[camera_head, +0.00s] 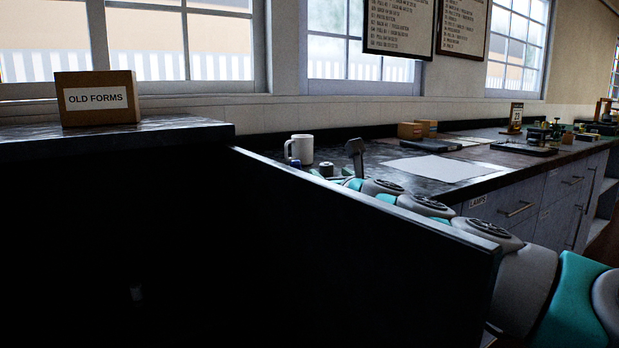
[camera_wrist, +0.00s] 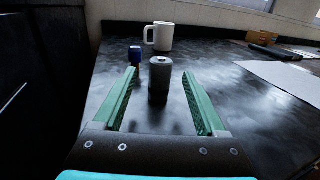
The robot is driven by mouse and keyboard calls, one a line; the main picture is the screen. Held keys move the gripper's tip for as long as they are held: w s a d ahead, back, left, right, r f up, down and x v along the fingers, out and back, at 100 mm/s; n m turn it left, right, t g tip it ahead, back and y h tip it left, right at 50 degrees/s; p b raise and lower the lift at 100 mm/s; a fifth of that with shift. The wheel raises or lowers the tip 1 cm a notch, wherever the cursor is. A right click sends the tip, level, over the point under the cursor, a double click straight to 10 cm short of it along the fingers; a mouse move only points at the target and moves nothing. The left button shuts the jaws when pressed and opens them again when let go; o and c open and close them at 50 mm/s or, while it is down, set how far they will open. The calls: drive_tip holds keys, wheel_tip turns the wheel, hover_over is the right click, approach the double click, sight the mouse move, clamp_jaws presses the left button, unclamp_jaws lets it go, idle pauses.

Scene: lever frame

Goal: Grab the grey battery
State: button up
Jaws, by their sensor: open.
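The grey battery (camera_wrist: 159,78) stands upright on the dark countertop in the wrist view. My gripper (camera_wrist: 160,73) is open, with one green finger on each side of the battery near the fingertips. A gap shows between the battery and each finger, so it is not gripped. In the head view a small grey cylinder that looks like the battery (camera_head: 326,169) shows close to the end of my arm. My fingers are mostly hidden there behind the dark panel.
A small blue object (camera_wrist: 135,55) stands behind and left of the battery. A white mug (camera_wrist: 160,37) is farther back. White paper (camera_wrist: 284,77) lies to the right. A tall dark panel (camera_head: 370,215) runs along the counter's left side, close to my arm.

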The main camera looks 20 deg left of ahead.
sight(323, 164)
drive_tip(key=shift+r+p+x, duration=0.2)
drive_tip(key=shift+p+x, duration=0.2)
drive_tip(key=shift+x, duration=1.4)
drive_tip(key=shift+r+p+x, duration=0.25)
drive_tip(key=shift+p+x, duration=0.1)
drive_tip(key=shift+x, duration=1.5)
clamp_jaws()
